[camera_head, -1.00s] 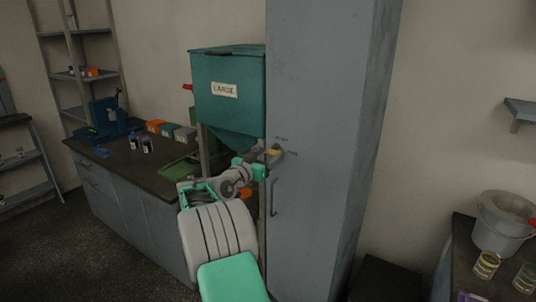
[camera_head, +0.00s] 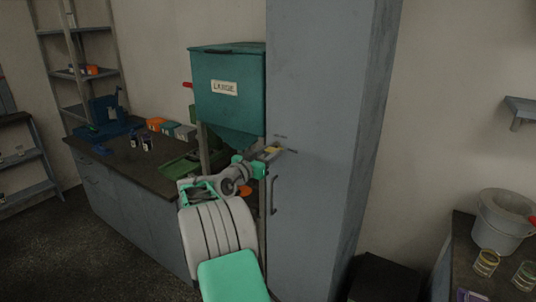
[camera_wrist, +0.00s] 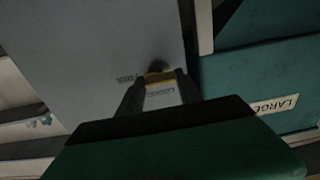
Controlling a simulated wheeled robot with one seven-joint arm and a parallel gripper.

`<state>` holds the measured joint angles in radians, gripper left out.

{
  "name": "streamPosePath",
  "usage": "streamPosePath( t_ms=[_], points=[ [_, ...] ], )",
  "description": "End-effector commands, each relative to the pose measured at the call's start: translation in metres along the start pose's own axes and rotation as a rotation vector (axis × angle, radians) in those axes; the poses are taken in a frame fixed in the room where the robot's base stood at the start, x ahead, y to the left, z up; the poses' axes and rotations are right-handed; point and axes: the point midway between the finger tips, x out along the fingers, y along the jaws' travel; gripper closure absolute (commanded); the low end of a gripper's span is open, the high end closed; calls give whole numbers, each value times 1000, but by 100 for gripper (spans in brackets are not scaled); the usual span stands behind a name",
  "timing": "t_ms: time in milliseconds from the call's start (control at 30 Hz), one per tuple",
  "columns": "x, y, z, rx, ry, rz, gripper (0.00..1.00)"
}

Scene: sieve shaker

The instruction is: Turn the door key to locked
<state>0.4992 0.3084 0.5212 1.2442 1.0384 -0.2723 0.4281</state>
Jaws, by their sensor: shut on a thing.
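The tall grey cabinet door (camera_head: 312,90) stands in the middle of the head view. My gripper (camera_head: 276,152) is at the door's left part, above the handle (camera_head: 273,195). It is shut on the small yellow key (camera_head: 271,149). In the wrist view the key (camera_wrist: 158,77) shows between the fingertips of my gripper (camera_wrist: 160,88), against the door. A FREE label (camera_wrist: 130,78) lies just left of the fingers, and a LOCKED label (camera_wrist: 160,92) shows between them. The lock behind the key is mostly hidden, and the key's exact angle is unclear.
The teal LARGE hopper (camera_head: 228,95) stands close left of the cabinet and my gripper. A dark worktop (camera_head: 120,165) with bottles and boxes lies further left. A bench with a bucket (camera_head: 502,222) and cans is at the right.

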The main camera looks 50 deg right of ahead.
Motion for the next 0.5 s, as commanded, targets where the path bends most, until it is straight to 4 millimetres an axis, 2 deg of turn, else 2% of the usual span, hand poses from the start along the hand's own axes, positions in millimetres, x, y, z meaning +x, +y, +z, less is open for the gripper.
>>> streamPosePath(
  t_ms=[267,500],
  points=[
    [0,0,0,-27,0,0,99],
    [0,0,0,-139,0,0,99]
  ],
)
